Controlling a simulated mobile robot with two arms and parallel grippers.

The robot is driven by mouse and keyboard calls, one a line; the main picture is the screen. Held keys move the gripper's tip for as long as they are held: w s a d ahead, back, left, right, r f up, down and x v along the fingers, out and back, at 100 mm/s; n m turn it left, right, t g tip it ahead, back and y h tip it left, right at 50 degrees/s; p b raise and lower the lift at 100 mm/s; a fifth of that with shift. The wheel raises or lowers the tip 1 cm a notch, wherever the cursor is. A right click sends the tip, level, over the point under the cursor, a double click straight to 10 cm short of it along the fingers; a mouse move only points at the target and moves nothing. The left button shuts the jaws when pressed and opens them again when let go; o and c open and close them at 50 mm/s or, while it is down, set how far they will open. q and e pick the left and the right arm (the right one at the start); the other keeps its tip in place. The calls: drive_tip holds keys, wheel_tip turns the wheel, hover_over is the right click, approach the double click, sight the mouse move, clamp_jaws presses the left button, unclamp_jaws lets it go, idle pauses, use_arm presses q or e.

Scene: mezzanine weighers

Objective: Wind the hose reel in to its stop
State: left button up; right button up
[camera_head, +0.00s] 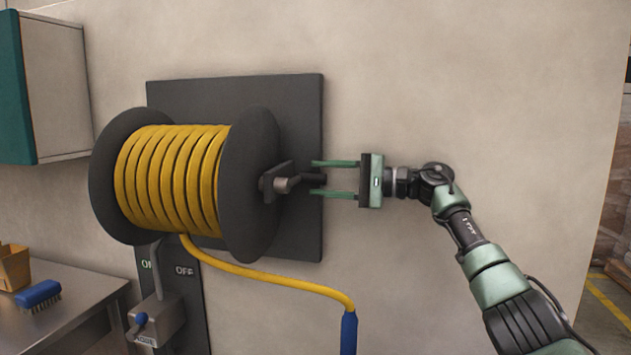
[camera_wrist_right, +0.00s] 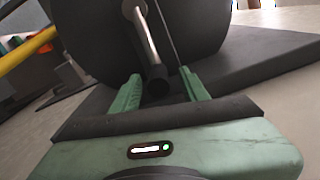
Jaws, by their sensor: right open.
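The hose reel (camera_head: 258,190) is a dark drum with yellow hose (camera_head: 170,180) wound on it, mounted on a dark wall plate (camera_head: 308,110). The hose's loose end hangs below and ends in a blue nozzle (camera_head: 348,335). The reel's crank (camera_head: 280,184) sticks out from the right flange, with a dark handle (camera_head: 313,179). My right gripper (camera_head: 318,178) is open, its green fingers above and below the handle's end. In the right wrist view the handle (camera_wrist_right: 155,82) lies between the open fingertips (camera_wrist_right: 163,85), with no clear contact. My left gripper is not in view.
A switch box (camera_head: 160,318) with a lever and ON/OFF marks sits below the reel. A steel bench (camera_head: 75,290) at left holds a blue brush (camera_head: 38,295) and a wooden box (camera_head: 14,268). A teal-doored cabinet (camera_head: 55,85) hangs above. The wall at right is bare.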

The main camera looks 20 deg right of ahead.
drive_tip(key=b+v, duration=0.1)
drive_tip(key=v, duration=0.4)
drive_tip(key=shift+s+d, duration=0.1)
drive_tip(key=shift+d, duration=0.1)
drive_tip(key=shift+s+d, duration=0.15)
drive_tip(key=shift+r, duration=0.15)
